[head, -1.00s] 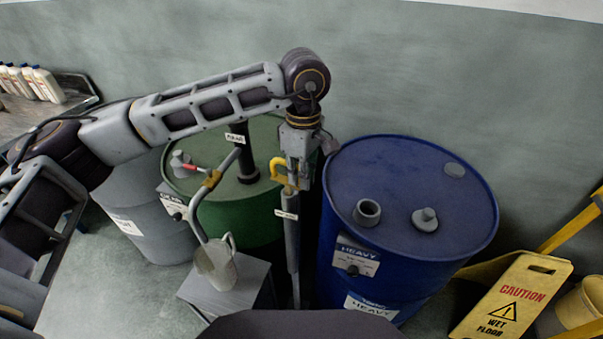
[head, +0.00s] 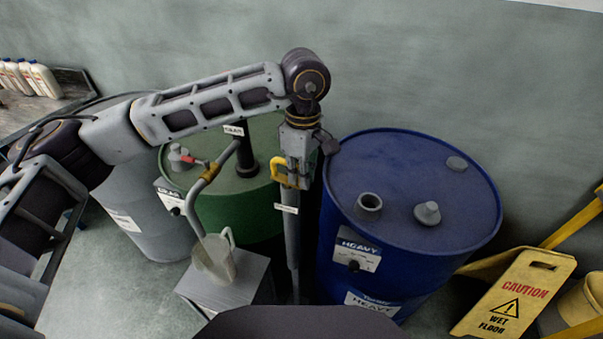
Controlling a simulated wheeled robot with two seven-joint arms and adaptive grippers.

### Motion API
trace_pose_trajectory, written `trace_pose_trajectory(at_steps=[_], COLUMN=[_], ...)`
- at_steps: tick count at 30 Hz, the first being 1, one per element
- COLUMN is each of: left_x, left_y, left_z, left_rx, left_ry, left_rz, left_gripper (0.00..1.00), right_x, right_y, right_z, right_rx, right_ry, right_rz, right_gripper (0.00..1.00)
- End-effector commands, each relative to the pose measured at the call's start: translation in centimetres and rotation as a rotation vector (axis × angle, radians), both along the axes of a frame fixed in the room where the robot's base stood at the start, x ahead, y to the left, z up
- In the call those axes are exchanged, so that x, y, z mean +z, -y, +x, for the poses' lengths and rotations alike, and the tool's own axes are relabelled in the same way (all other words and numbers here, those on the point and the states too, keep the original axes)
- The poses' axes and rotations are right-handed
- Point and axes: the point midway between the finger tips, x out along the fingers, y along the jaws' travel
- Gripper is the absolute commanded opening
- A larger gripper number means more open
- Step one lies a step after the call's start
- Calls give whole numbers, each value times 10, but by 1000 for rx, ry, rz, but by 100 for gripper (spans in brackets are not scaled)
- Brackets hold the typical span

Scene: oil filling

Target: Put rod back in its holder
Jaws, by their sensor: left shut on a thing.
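A rod with a yellow handle (head: 280,173) hangs upright between the green drum and the blue drum. My left gripper (head: 298,172) points down from above and is shut on the rod at the handle. A grey upright shaft with a white label (head: 291,235) runs below the gripper toward the floor. I cannot tell where the rod ends and a holder begins, and the lower end is partly hidden by my body. My right gripper is not in view.
The green drum (head: 232,200) with a pump and spout stands left, the blue drum (head: 410,180) right. A jug (head: 214,260) sits on a grey box under the spout. A yellow wet-floor sign (head: 515,290) stands at the right.

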Motion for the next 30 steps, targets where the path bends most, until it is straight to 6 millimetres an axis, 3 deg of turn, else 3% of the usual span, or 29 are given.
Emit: trace_pose_trajectory(at_steps=[9, 10, 16, 30], left_x=[0, 0, 0, 5], left_y=[0, 0, 0, 0], left_z=[0, 0, 0, 0], left_rx=[0, 0, 0, 0], left_ry=[1, 1, 1, 2], left_rz=[0, 0, 0, -1], left_gripper=[0, 13, 36, 36], right_x=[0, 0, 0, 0], right_y=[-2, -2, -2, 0], right_z=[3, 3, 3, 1], right_rx=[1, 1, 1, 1], right_ry=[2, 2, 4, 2], right_rz=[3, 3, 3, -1], right_gripper=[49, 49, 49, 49])
